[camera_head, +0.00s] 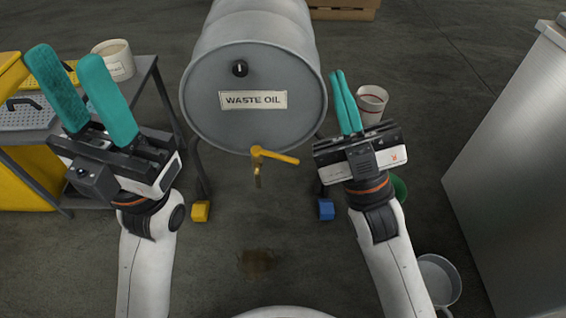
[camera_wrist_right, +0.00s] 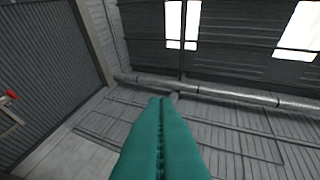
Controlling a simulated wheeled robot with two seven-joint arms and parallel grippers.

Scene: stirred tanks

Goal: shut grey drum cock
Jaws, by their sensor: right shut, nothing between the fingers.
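A grey drum (camera_head: 255,75) labelled "WASTE OIL" lies on its side on a stand at the centre of the head view. Its yellow cock (camera_head: 258,156) is low on the front face. The cock's lever (camera_head: 280,157) points right, roughly crosswise to the downward spout (camera_head: 257,178). My left gripper (camera_head: 72,85) is at the left, its teal fingers apart and empty. My right gripper (camera_head: 346,102) is right of the drum face, its fingers together and empty. Its shut fingers also show in the right wrist view (camera_wrist_right: 160,140). Neither gripper touches the cock.
A dark stain (camera_head: 257,263) is on the floor in front of the drum. A cart (camera_head: 60,137) with a beige tub (camera_head: 114,60) stands left. A white cup (camera_head: 371,101) is behind my right gripper. A metal cabinet (camera_head: 515,150) stands right, with a pail (camera_head: 438,275) near it.

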